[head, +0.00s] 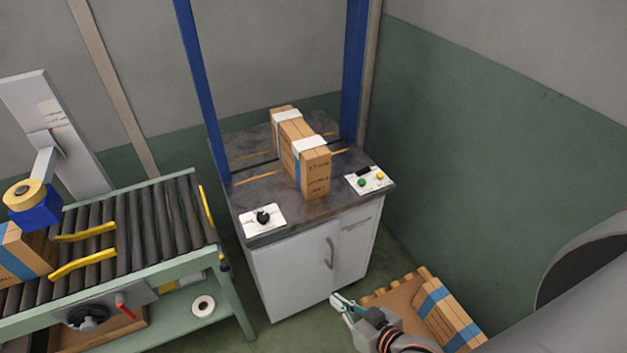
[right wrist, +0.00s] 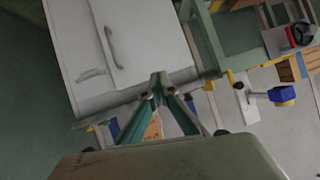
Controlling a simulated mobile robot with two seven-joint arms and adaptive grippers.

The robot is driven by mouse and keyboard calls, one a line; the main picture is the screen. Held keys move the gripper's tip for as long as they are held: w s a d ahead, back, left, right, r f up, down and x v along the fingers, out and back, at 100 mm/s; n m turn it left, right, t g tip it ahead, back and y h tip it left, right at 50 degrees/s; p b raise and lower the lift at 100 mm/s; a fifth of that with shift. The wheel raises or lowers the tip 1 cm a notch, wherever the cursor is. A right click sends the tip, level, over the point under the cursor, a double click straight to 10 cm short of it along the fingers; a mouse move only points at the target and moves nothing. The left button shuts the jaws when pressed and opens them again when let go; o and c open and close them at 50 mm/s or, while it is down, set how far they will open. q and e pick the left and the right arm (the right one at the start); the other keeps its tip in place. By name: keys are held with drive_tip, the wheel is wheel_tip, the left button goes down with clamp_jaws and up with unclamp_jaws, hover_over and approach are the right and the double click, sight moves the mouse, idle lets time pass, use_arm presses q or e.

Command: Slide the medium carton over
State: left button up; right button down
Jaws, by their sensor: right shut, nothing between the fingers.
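A long brown carton (head: 310,176) with two white bands and blue tape stands on the dark top (head: 268,222) of a white cabinet. Another brown carton with blue tape (head: 20,252) is on the roller conveyor, cut off by the left edge. I cannot tell from its looks alone which is the medium one. My right gripper (head: 340,302) is shut and empty, low in front of the cabinet and apart from both cartons. In the right wrist view its fingers (right wrist: 160,82) meet before the white cabinet (right wrist: 120,45). My left gripper is not in view.
The roller conveyor (head: 150,238) has yellow guides and a blue tape head (head: 40,207). A taped carton (head: 446,312) lies low by my right arm. A gap separates conveyor and cabinet.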

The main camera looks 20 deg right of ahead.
drive_tip(key=w+d+r+m+t+b, duration=0.2)
drive_tip(key=w+r+m+t+b, duration=0.15)
drive_tip(key=w+r+m, duration=0.4)
drive_tip(key=m+t+h+b, duration=0.2)
drive_tip(key=m+t, duration=0.1)
drive_tip(key=m, duration=0.8)
approach(317, 187)
drive_tip(key=w, duration=0.6)
drive_tip(key=shift+w+a+r, duration=0.1)
drive_tip(key=shift+w+a, duration=0.15)
drive_tip(key=shift+w, duration=0.1)
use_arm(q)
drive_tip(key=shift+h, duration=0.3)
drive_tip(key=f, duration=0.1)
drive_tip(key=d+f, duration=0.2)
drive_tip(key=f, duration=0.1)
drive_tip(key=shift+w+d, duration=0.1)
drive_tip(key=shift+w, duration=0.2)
use_arm(e)
drive_tip(key=shift+w, duration=0.1)
drive_tip(key=shift+w, duration=0.1)
